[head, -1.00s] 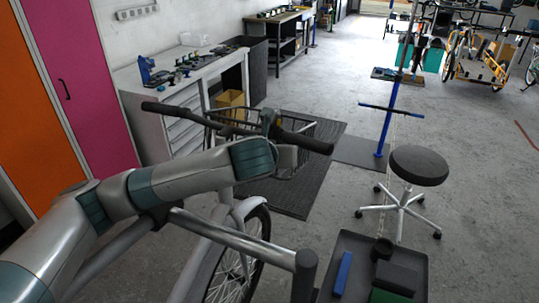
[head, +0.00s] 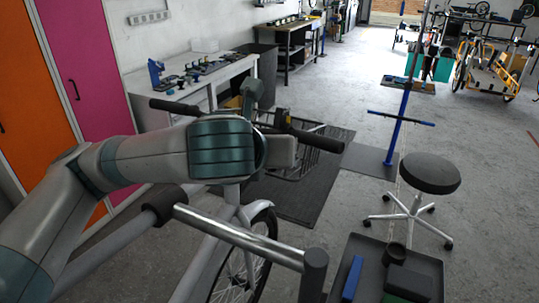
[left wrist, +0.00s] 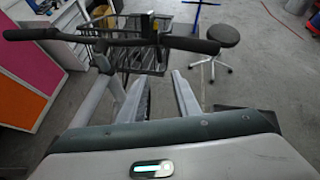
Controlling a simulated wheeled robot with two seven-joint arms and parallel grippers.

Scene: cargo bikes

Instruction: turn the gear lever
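The bike's handlebar spans the middle of the head view, with a black left grip (head: 175,107) and a black right grip (head: 318,140). A small dark control with a yellowish mark (head: 283,118), which looks like the gear lever, sits inboard of the right grip. In the left wrist view the same control (left wrist: 155,27) is ahead, beside the right grip (left wrist: 190,45). My left gripper (left wrist: 158,75) has its two fingers apart, nothing between them, short of the handlebar. My right gripper is not in view.
A wire basket (head: 290,160) is ahead of the handlebar. A black stool (head: 430,173) and a dark tool tray (head: 427,262) stand to the right. A blue repair stand (head: 396,130) is behind. A workbench (head: 205,85) lies back left.

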